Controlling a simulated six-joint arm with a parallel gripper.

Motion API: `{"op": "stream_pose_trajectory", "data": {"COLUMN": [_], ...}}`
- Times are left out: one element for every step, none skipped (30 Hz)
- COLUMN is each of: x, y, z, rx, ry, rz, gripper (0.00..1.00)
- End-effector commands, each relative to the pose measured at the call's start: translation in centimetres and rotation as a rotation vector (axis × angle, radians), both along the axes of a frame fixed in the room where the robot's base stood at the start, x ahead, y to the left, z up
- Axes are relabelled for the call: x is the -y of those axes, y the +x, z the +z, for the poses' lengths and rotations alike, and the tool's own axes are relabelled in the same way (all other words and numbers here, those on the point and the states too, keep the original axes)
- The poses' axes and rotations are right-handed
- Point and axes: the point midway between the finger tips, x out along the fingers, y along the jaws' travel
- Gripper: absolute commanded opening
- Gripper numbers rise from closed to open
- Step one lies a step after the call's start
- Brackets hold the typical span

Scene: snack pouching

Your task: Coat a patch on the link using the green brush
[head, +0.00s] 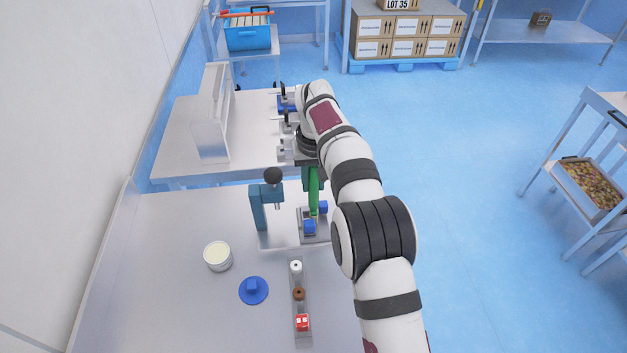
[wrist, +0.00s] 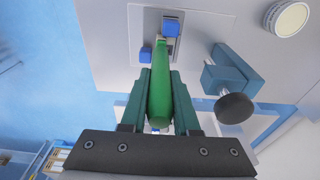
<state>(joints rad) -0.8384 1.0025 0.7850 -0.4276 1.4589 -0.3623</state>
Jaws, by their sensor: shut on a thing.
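My gripper (wrist: 161,76) is shut on the green brush (wrist: 160,100), with one dark teal finger on each side of its handle. The brush also shows in the head view (head: 314,190), pointing down over a grey fixture plate with blue blocks (head: 309,227). The fixture's blue blocks also show in the wrist view (wrist: 171,22). The link appears to be the small grey piece between the blocks (head: 312,213); it is partly hidden. The bristles are hidden, so I cannot tell whether they touch it. An open white pot (head: 218,262) with cream contents stands to the left.
A teal press-like stand with a black knob (head: 258,207) stands just left of the fixture. A blue lid (head: 254,291) lies near the pot. A narrow rack (head: 301,338) holds small white, brown and red items. The table's left front is clear.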

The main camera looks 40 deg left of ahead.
Motion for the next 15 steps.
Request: {"op": "stream_pose_trajectory", "data": {"x": [0.01, 0.01, 0.01, 0.02, 0.02, 0.02, 0.02, 0.02, 0.00, -0.03, -0.10, -0.22, -0.32, -0.45, -0.62], "y": [-0.01, -0.01, -0.01, -0.02, -0.02, -0.02, -0.02, -0.02, -0.04, -0.08, -0.14, -0.26, -0.37, -0.50, -0.67], "z": [-0.09, -0.09, -0.10, -0.11, -0.11, -0.12, -0.12, -0.13, -0.14, -0.14, -0.15, -0.14, -0.13, -0.12, -0.11], "rx": [-0.001, -0.001, -0.001, -0.001, -0.001, -0.001, -0.001, -0.001, -0.001, -0.001, -0.001, -0.001, -0.001, -0.001, -0.001], "ry": [-0.001, -0.001, -0.001, -0.001, -0.001, -0.001, -0.001, -0.001, -0.001, -0.001, -0.001, -0.001, -0.002, -0.002, -0.003], "rz": [0.000, 0.000, 0.000, 0.000, 0.000, 0.001, 0.001, 0.001, 0.001, 0.001, 0.001, 0.001, 0.002, 0.002, 0.002], "gripper": [0.00, 0.00, 0.00, 0.00, 0.00, 0.00, 0.00, 0.00, 0.00, 0.00, 0.00, 0.00, 0.00, 0.00, 0.00]}}
